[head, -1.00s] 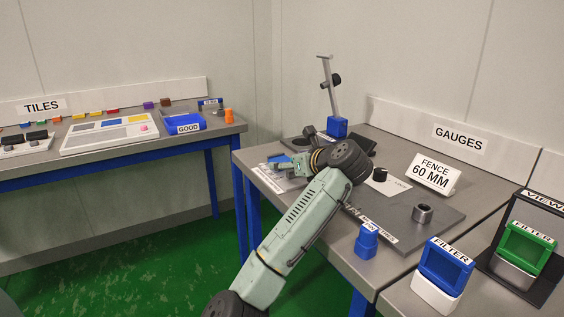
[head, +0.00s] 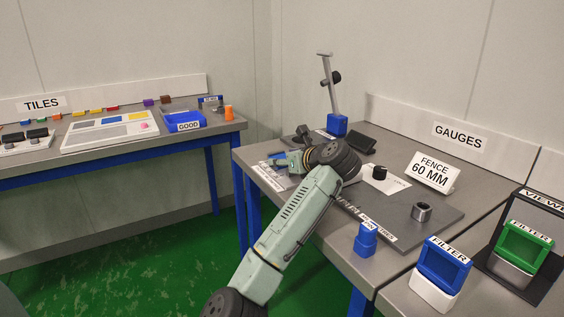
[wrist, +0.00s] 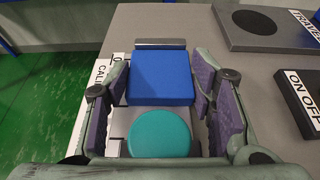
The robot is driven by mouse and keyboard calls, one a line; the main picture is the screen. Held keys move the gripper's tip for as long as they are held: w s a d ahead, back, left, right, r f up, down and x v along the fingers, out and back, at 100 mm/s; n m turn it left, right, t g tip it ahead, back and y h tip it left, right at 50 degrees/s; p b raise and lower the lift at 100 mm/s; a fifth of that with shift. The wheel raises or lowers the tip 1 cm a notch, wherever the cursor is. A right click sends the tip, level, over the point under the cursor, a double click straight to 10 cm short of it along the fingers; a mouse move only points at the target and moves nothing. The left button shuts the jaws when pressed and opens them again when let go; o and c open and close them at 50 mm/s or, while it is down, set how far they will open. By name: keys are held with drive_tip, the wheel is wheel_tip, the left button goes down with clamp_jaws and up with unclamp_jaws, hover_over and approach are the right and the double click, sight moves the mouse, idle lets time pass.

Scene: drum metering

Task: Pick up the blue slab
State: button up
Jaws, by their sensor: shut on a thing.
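The blue slab (wrist: 160,78) sits between the fingers of my gripper (wrist: 161,82) in the wrist view, and the gripper is shut on it. In the head view my gripper (head: 284,162) is at the far left part of the gauge table, and a small blue patch shows there, partly hidden by the gripper. A teal disc (wrist: 159,134) lies just nearer than the slab in the wrist view, also between the fingers. I cannot tell whether the slab is clear of the surface below.
A silver bar (wrist: 160,43) stands just beyond the slab, with a white labelled strip (wrist: 88,110) at left. A grey plate (wrist: 265,28) and a dark ON OFF box (wrist: 300,100) are at right. A blue block (head: 366,240) stands on the front table edge.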

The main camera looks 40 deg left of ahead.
drive_tip(key=c, duration=0.5)
wheel_tip(320, 180, up, 10)
drive_tip(key=shift+b, duration=0.35)
drive_tip(key=shift+c, duration=0.2)
